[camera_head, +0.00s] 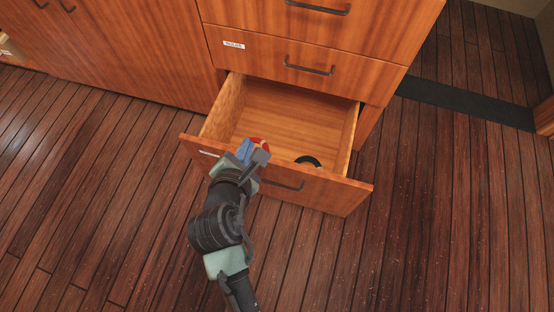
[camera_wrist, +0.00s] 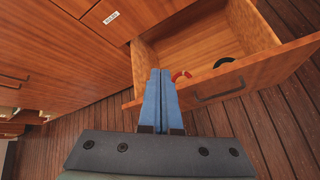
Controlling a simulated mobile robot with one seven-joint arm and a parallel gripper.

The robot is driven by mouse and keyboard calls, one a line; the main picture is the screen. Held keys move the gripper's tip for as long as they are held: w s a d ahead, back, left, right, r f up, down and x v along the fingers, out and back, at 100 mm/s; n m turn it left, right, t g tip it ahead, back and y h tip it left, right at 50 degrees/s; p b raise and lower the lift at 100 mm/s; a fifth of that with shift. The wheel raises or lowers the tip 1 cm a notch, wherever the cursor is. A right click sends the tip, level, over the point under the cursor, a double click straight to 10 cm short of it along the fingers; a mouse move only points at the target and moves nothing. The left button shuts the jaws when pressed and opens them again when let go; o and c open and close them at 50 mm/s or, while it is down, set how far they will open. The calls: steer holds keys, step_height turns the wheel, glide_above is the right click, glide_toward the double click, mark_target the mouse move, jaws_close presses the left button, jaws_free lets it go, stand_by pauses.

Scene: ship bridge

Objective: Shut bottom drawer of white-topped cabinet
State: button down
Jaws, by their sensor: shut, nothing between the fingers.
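The bottom drawer (camera_head: 330,194) of the wooden cabinet (camera_head: 365,35) is pulled well out, with its dark bar handle (camera_head: 282,186) on the front. Its front also shows in the wrist view (camera_wrist: 255,75). My gripper (camera_head: 247,150) is shut and empty, its blue fingers at the top edge of the drawer front, left of the handle. I cannot tell whether they touch it. In the wrist view the shut fingers (camera_wrist: 161,75) point toward the drawer. Inside lie a red item (camera_head: 259,143), partly hidden by my gripper, and a black ring-shaped item (camera_head: 308,161). The cabinet's white top is out of view.
The drawers above, one with a dark handle (camera_head: 310,69) and a white label (camera_head: 234,44), are shut. Wooden cupboard doors (camera_head: 120,45) stand to the left. The plank floor (camera_head: 440,220) is clear in front and to the right. A dark strip (camera_head: 465,103) crosses the floor at right.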

steer(key=s+d+f+n+g+h+b, duration=0.1)
steer(key=s+f+n+b, duration=0.2)
steer(key=f, duration=0.5)
steer(key=s+d+f+n+g+b, duration=0.1)
steer(key=s+d+f+n+g, duration=0.15)
steer(key=s+f, duration=0.35)
steer(key=b, duration=0.7)
glide_toward(280, 169)
steer(key=shift+n+t, duration=0.25)
steer(key=shift+t, duration=0.2)
steer(key=shift+s+f+x, duration=0.1)
steer(key=shift+x, duration=0.9)
steer(key=shift+s+f+x, duration=0.15)
steer(key=shift+x, duration=0.85)
steer(key=shift+s+f+x, duration=0.1)
steer(key=shift+x, duration=0.9)
steer(key=shift+a, duration=0.1)
